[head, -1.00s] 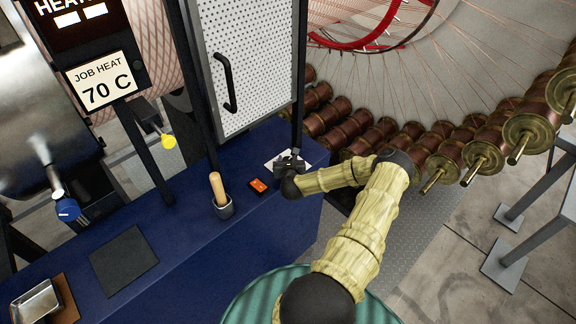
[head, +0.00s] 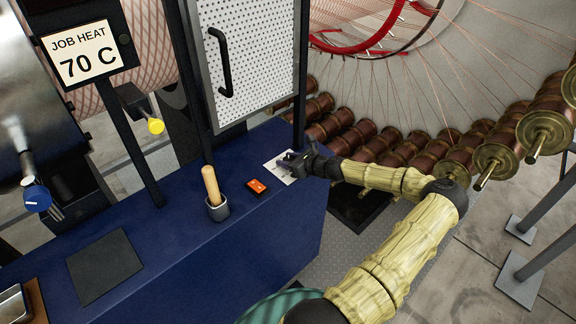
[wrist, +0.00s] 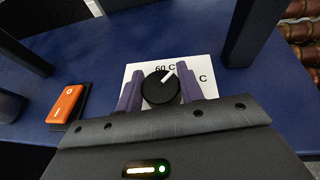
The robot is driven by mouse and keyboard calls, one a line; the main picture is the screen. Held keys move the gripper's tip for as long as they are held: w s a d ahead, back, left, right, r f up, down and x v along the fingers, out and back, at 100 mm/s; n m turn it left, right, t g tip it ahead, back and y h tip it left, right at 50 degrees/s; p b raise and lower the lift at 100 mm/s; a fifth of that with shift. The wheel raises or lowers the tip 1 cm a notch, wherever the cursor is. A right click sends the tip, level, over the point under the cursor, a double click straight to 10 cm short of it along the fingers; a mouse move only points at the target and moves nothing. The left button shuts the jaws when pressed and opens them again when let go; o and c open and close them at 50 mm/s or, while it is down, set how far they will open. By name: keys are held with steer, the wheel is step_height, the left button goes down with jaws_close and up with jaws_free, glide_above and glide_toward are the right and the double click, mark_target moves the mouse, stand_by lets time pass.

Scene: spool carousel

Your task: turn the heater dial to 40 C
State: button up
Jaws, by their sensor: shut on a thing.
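The heater dial (wrist: 158,90) is a round black knob with a white pointer line, on a white plate (wrist: 203,65). In the wrist view the pointer aims up and right, just right of the "60 C" label; another label at right shows only "C". The 40 C mark is hidden. My gripper (wrist: 160,93) has one purple finger on each side of the knob and is shut on it. In the head view my gripper (head: 293,160) is over the plate (head: 279,168) and covers the dial. A sign (head: 82,55) reads "JOB HEAT 70 C".
An orange rocker switch (head: 256,187) and a wooden-handled tool in a grey cup (head: 218,208) stand left of the plate on the blue bench (head: 190,250). A perforated panel (head: 250,60) with a black handle rises behind. Copper spools (head: 355,140) stand beyond.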

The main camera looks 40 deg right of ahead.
steer(key=n+g+y+b, duration=0.1)
steer(key=n+y, duration=0.2)
steer(key=n+g+y+b, duration=0.1)
steer(key=n+g+y, duration=0.1)
steer(key=n+y, duration=0.1)
steer(key=n+g+y+b, duration=0.2)
steer(key=n+g+y, duration=0.1)
steer(key=g, duration=0.1)
steer(key=shift+f+n, duration=0.1)
steer(key=shift+n, duration=0.3)
steer(key=shift+s+a+n+g+y+b, duration=0.1)
steer(key=shift+n+g+y+b, duration=0.4)
steer(key=shift+n+g+b, duration=0.45)
steer(key=shift+n+g, duration=0.25)
steer(key=o, duration=1)
